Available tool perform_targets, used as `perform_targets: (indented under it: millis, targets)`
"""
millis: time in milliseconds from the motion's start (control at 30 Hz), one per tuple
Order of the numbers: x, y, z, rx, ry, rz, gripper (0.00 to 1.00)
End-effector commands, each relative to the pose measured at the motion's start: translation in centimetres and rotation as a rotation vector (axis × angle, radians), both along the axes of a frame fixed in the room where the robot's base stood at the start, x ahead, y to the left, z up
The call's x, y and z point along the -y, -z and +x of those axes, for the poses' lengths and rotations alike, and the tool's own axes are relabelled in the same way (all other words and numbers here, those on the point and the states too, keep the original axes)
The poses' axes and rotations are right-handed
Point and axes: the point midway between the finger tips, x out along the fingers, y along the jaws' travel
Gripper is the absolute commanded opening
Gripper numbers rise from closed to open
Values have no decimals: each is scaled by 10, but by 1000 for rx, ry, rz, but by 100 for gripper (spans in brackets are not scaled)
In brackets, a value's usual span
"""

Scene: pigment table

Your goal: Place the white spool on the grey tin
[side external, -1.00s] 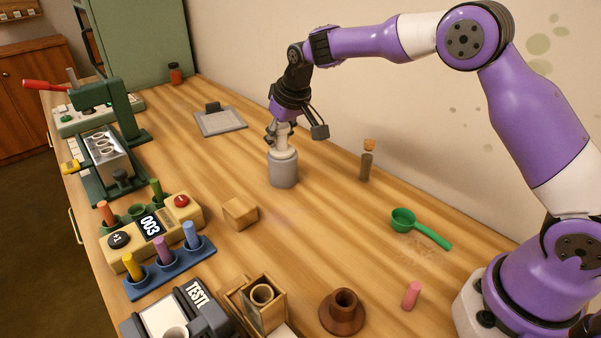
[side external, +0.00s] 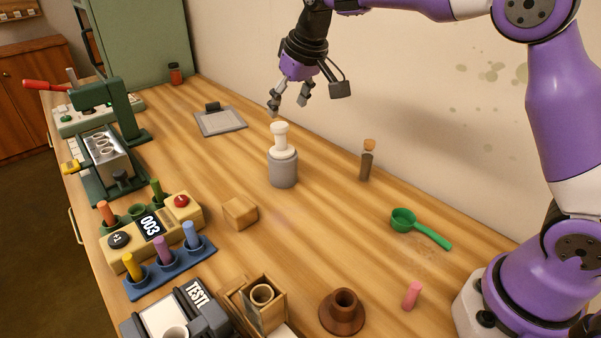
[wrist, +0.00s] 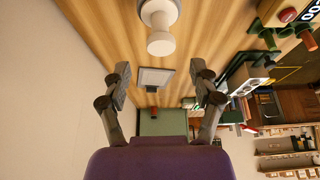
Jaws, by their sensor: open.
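The white spool (side external: 280,138) stands upright on top of the grey tin (side external: 283,170), near the middle of the table.
A wooden block (side external: 240,213) is in front to the left. A grey plate (side external: 221,123) lies behind. The counter box (side external: 160,229) is at the left.

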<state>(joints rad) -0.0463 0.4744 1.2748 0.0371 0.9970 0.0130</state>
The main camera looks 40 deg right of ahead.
Motion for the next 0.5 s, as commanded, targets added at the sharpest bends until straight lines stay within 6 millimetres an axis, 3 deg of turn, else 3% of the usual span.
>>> perform_targets:
  millis: [267,367,500]
  targets:
    - [1,-32,-19,6,0,0,71]
    - [4,-44,-46,17,0,0,71]
    - [10,-55,-108,44,0,0,71]
